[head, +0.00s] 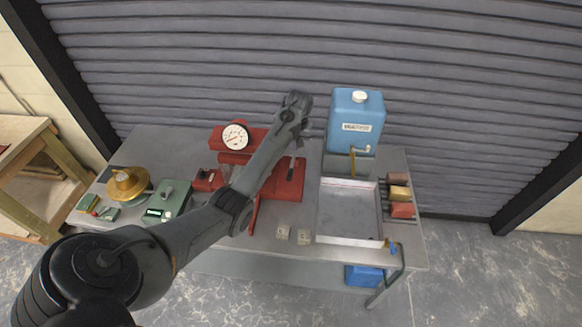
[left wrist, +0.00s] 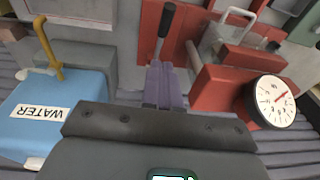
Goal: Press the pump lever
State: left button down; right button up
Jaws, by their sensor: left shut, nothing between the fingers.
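The red pump press (head: 285,180) stands mid-bench with a round white gauge (head: 235,136), also seen in the left wrist view (left wrist: 272,101). A lever with a black grip (left wrist: 167,22) and a thin metal rod lies over its red base; the dark grip also shows in the head view (head: 291,172). My left gripper (head: 298,143) points down above the red base. Its fingers (left wrist: 164,85) are shut and empty, close to the rod end of the lever; I cannot tell whether they touch it. My forearm hides part of the press. My right gripper is not in view.
A blue water tank (head: 355,115) stands behind a metal tray (head: 349,240). Coloured blocks (head: 401,210) sit right of it. Small grey cubes (head: 282,232) lie at the front. A green scale (head: 168,201) and a brass bowl (head: 126,184) stand at left. A shutter closes the back.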

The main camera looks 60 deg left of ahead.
pick_arm(q)
send_over(291, 173)
jog(key=w, duration=0.1)
notch_tip(291, 173, down, 9)
jog(key=shift+s+d+f+p, duration=0.1)
jog(key=shift+s+f+p, duration=0.2)
jog(key=shift+f+p, duration=0.4)
jog(key=shift+s+d+f+p, duration=0.1)
jog(key=shift+s+f+p, duration=0.25)
jog(key=shift+f, duration=0.65)
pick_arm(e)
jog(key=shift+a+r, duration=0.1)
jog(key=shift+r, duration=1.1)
